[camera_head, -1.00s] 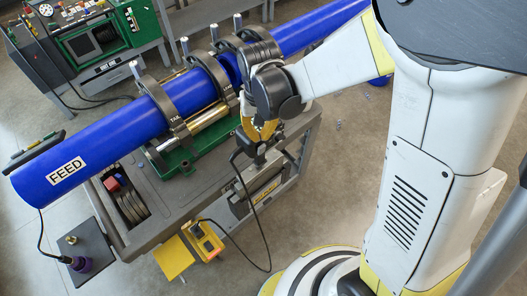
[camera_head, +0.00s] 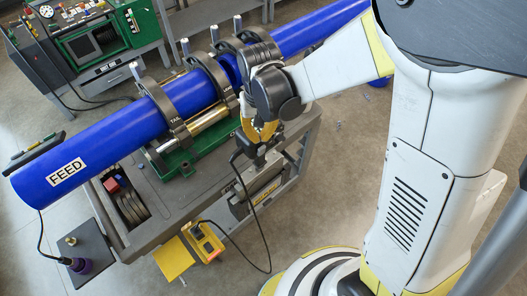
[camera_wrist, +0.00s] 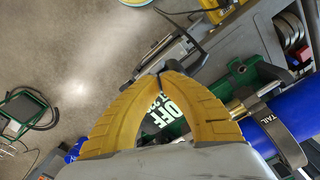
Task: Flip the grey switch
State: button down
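I cannot make out the grey switch clearly in either view. In the head view my gripper (camera_head: 258,146) points down over a dark unit with a cable (camera_head: 252,158) at the cart's near right side. My wrist hides part of that spot.
A blue pipe (camera_head: 110,148) marked "FEED" lies clamped across the grey cart (camera_head: 165,205). Metal clamps (camera_head: 165,105) with upright studs stand beside my gripper. A black cable (camera_head: 262,235) loops down to a yellow box (camera_head: 203,240). A green machine (camera_head: 92,42) stands at the back left.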

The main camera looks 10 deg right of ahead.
aim_at(262, 146)
jog(key=shift+f+b, duration=0.85)
dwell(0.5)
jog(key=shift+r, duration=0.1)
notch_tip(262, 146, up, 7)
jog(key=p, duration=0.4)
dwell(0.3)
dwell(0.4)
jog(key=shift+s+d+f+b, duration=0.1)
jog(key=shift+d+f+b, duration=0.2)
jog(key=shift+f+b, duration=0.15)
jog(key=s+d+f+t+b, duration=0.7)
jog(key=s+d+f+b, duration=0.3)
jog(key=b, duration=1.7)
notch_tip(262, 146, down, 4)
jog(key=d, duration=0.3)
jog(key=shift+s+f+m, duration=0.15)
jog(key=shift+s+m, duration=0.15)
jog(key=shift+m, duration=0.1)
